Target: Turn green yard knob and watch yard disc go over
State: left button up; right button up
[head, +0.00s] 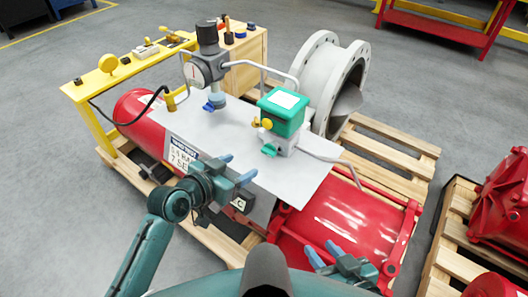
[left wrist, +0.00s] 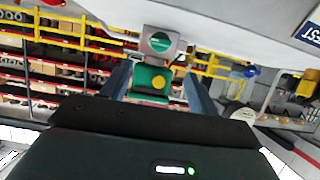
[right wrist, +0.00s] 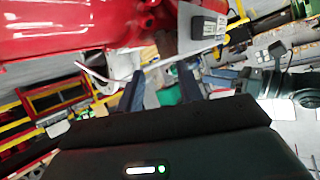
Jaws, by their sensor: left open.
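The green knob (head: 269,150) sits low on the grey body of a valve actuator, under a green box (head: 283,110) with a white top. A yellow knob (head: 266,124) is on the box's side. In the left wrist view the green knob (left wrist: 160,42) faces me, with the yellow knob (left wrist: 158,82) below it. My left gripper (head: 237,170) is open and empty, apart from the green knob, to its lower left in the head view. My right gripper (head: 325,253) is open and empty near the red cylinder. I cannot tell which part is the yard disc.
A gauge (head: 203,70) with a black cap and blue knob stands left of the actuator on a grey plate (head: 218,130). Pipes run beside the actuator. A large flanged pipe (head: 318,70) stands behind. A yellow rail (head: 125,65) is at left; red cylinder (head: 345,220) at front right.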

aim_at(266, 152)
pick_arm(q)
jog(key=b+x, duration=0.1)
jog(key=x, duration=0.9)
jog(key=shift+w+d, duration=0.2)
jog(key=shift+w, duration=0.15)
jog(key=shift+c, duration=0.3)
jog(key=c, duration=0.9)
